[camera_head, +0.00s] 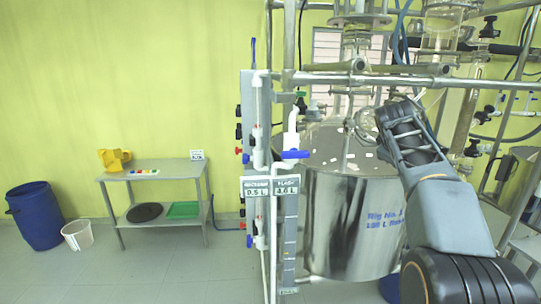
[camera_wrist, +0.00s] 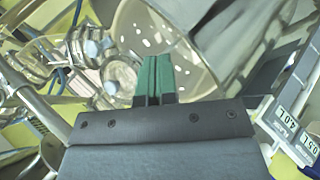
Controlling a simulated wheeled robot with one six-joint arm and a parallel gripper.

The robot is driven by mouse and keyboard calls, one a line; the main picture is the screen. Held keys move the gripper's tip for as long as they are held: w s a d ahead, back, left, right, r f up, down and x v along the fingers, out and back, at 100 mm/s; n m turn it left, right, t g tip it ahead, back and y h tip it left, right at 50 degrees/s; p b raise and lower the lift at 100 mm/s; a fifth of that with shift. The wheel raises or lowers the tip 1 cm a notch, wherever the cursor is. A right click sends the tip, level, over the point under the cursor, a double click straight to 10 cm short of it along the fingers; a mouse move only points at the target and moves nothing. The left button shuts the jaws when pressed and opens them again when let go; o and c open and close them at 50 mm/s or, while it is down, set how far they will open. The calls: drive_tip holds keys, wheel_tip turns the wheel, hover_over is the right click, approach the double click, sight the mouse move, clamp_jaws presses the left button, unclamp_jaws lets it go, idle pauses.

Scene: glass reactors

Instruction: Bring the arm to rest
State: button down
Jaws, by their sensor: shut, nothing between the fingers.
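My arm reaches up from the lower right in the head view, in front of the right side of a large metal reactor vessel (camera_head: 345,230). My gripper (camera_wrist: 153,65) shows in the wrist view with its two green fingers together and nothing between them. Its fingertips are hard to make out in the head view, hidden by the wrist. Behind the fingers in the wrist view are the vessel (camera_wrist: 215,40), tilted in the picture, and glass and metal fittings (camera_wrist: 95,50). I cannot tell whether the fingers touch any of them.
A metal pipe frame (camera_head: 430,83) with valves surrounds the reactor. Labels (camera_head: 257,187) hang on its left side. A side table (camera_head: 175,172) with a yellow jug (camera_head: 113,159), a blue drum (camera_head: 35,215) and a white bucket (camera_head: 77,235) stand at left. Floor between table and reactor is clear.

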drive_tip(key=s+a+f+m+g+y, duration=0.1)
drive_tip(key=s+a+f+m+y, duration=0.1)
drive_tip(key=s+a+f, duration=0.4)
drive_tip(key=s+a+f+m+y, duration=0.2)
drive_tip(key=s+a+f, duration=0.4)
drive_tip(key=s+f, duration=0.4)
drive_tip(key=s+a+f+m+g+y, duration=0.1)
drive_tip(key=s+a+f, duration=0.5)
drive_tip(key=s, duration=0.6)
drive_tip(key=shift+f+m+g+y+b, duration=0.35)
drive_tip(key=shift+f+m+y, duration=0.25)
drive_tip(key=shift+f+m, duration=0.5)
drive_tip(key=shift+s, duration=0.1)
